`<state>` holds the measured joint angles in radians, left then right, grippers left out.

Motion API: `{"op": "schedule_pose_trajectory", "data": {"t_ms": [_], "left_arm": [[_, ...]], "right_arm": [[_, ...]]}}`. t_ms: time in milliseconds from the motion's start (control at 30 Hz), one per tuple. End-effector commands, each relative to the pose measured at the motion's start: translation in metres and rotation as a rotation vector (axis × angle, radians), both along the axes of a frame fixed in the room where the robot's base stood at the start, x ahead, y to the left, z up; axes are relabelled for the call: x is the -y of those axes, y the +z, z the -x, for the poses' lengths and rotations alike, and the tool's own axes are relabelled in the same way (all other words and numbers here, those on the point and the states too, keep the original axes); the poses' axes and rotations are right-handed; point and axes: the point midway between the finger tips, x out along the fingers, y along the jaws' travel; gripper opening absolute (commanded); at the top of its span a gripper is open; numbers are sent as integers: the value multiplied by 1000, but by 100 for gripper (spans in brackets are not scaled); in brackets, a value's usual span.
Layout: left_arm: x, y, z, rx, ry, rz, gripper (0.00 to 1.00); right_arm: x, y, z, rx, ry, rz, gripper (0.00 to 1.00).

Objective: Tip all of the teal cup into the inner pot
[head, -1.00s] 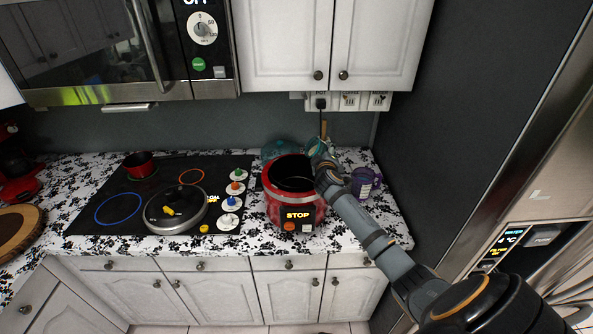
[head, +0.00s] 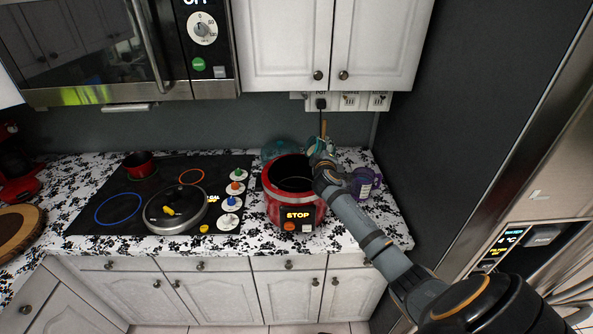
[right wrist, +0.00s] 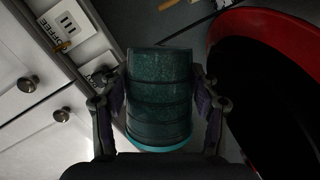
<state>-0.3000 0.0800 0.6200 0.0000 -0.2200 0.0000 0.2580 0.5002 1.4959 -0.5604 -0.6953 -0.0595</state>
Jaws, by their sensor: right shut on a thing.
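The teal cup (right wrist: 160,95) fills the middle of the right wrist view, held between the two fingers of my right gripper (right wrist: 160,105). In the head view my right gripper (head: 322,160) is at the right rim of the red cooker (head: 296,218), and only a bit of the teal cup (head: 315,146) shows past it. The dark inner pot (head: 290,172) is open at the top inside the cooker. In the right wrist view its dark inside (right wrist: 285,90) and red rim lie to the right of the cup. The cup's contents are hidden. My left gripper is not in view.
A purple mug (head: 364,182) stands right of the cooker. A teal glass-like lid or bowl (head: 278,150) is behind it. A lidded pan (head: 175,210) and a small red pot (head: 138,165) stand on the cooktop at left. Wall cabinets (head: 330,45) hang above.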

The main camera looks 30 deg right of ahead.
Motion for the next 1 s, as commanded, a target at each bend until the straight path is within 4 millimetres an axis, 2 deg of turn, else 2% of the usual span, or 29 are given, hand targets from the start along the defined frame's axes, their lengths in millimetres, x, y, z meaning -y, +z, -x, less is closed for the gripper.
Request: {"op": "schedule_pose_trajectory", "data": {"t_ms": [1000], "left_arm": [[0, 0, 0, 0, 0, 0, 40]], "right_arm": [[-2, -3, -1, -48, 0, 122, 24]]}}
